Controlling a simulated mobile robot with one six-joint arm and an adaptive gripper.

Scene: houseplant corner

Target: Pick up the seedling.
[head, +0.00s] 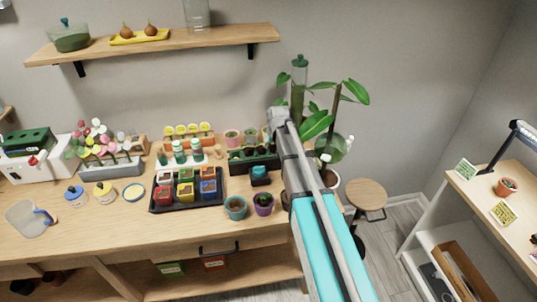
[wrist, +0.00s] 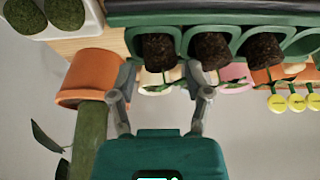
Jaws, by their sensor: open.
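A dark green cell tray (head: 238,167) stands at the back of the wooden bench, partly hidden by my arm. In the wrist view the green tray (wrist: 128,40) lies across the top, with dark soil plugs (wrist: 158,52) in its cells and a cell at the right that looks empty. Small green bits show below the plugs; I cannot clearly make out the seedling's leaves. My gripper (wrist: 163,75) is open, its fingertips at either side of the leftmost plug. I see nothing held between them, and cannot tell whether they touch the tray.
An orange pot (wrist: 88,78) is close to the left finger in the wrist view. Yellow round tags (wrist: 295,103) show at the right. On the bench, a black tray of coloured pots (head: 155,207) and two small pots, teal (head: 235,208) and purple (head: 264,204), stand in front.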

